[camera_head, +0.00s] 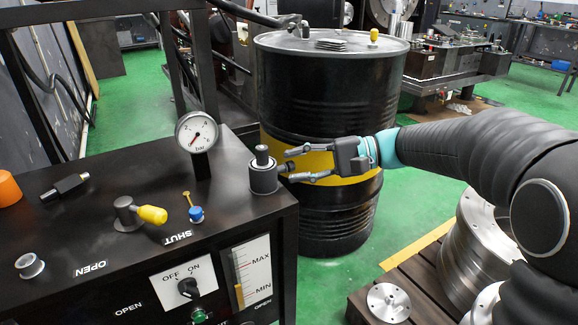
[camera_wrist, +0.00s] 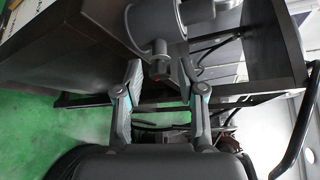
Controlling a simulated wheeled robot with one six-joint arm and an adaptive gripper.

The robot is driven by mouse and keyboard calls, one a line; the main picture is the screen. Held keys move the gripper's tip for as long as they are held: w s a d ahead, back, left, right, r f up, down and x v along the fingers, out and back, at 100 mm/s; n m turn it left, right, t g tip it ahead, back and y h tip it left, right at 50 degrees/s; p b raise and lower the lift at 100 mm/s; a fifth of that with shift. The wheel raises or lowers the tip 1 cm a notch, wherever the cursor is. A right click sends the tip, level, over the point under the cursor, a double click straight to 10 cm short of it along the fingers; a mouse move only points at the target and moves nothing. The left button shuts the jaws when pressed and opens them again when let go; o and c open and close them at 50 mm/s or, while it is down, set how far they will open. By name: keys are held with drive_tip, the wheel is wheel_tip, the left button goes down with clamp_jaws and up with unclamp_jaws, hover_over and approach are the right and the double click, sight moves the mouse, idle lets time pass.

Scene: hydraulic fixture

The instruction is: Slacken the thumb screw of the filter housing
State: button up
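The filter housing (camera_head: 263,174) is a dark upright cylinder with a narrower top, at the right edge of the black console. Its thumb screw (camera_head: 287,168) is a small dark knob on the housing's right side. In the wrist view the housing (camera_wrist: 150,22) fills the top and the screw (camera_wrist: 159,70) points down toward my gripper. My gripper (camera_head: 291,165) is open and empty, facing the housing from the right. In the wrist view its fingertips (camera_wrist: 162,70) lie on either side of the screw, with a gap on each side. I cannot tell whether either finger touches it.
The console (camera_head: 100,230) also bears a pressure gauge (camera_head: 196,132), a yellow-handled valve (camera_head: 151,214), a blue knob (camera_head: 196,214) and an off/on switch (camera_head: 187,288). A black drum (camera_head: 325,90) with a yellow band stands close behind my gripper. A wooden pallet (camera_head: 410,281) with metal discs lies below my arm.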

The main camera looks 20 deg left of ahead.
drive_tip(key=shift+w, duration=0.1)
drive_tip(key=shift+w+d, duration=0.8)
drive_tip(key=shift+w, duration=0.05)
drive_tip(key=shift+s+a, duration=0.85)
drive_tip(key=shift+s, duration=0.1)
clamp_jaws()
